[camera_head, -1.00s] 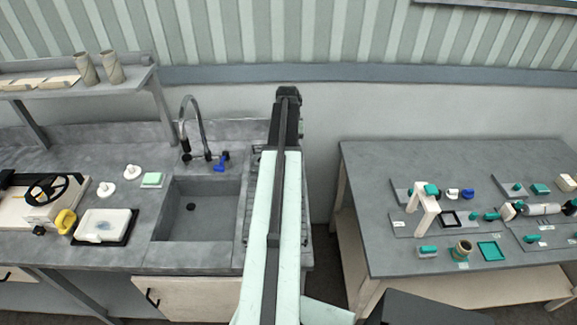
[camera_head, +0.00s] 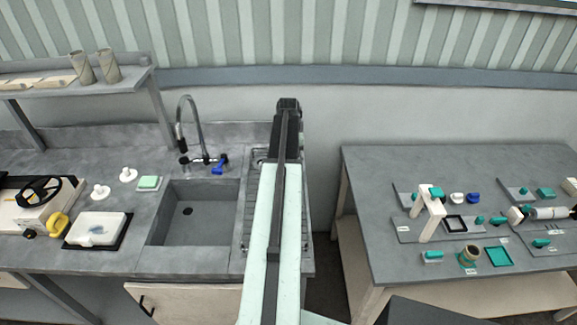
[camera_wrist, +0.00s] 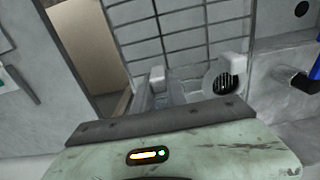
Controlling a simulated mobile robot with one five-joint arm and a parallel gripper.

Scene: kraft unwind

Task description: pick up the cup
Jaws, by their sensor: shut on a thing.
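A clear, glass-like thing (camera_wrist: 178,88), likely the cup, shows faintly between the fingers. The fingers are shut on it. Its full outline is hard to make out, and the wrist housing hides its near side. In the head view my arm reaches forward over the drainboard right of the sink. The arm hides the gripper and the cup there.
The sink (camera_head: 165,232) and faucet (camera_head: 187,125) lie left of my arm. A gap separates the counter from the right table (camera_head: 375,170), which holds several teal and white parts. Two cardboard tubes (camera_head: 82,68) stand on the shelf. A drain (camera_wrist: 229,86) lies beside the gripper.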

